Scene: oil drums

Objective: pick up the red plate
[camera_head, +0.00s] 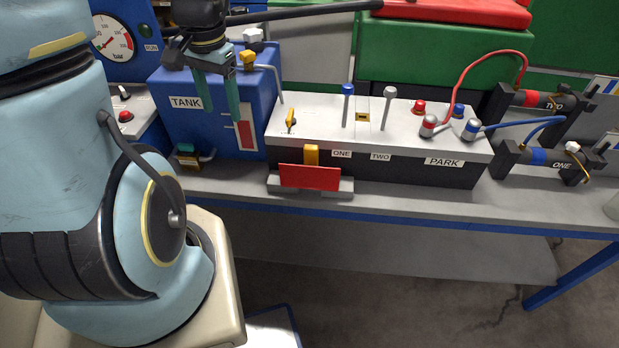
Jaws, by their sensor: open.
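The red plate (309,177) is a small flat rectangle. It stands tilted at a grey holder (340,187) on the bench's front edge, below a yellow block (311,155) and the label ONE. My gripper (217,115) hangs at the upper left, in front of the blue TANK box (180,118). Its two teal fingers point down and stand apart, with nothing seen between them. The gripper is to the left of the red plate and higher than it, not touching it.
A grey and black panel box (455,158) with levers and knobs stands behind the plate. Red and blue hoses (515,122) run to two black cylinders at right. The bench top (420,200) has a clear strip in front.

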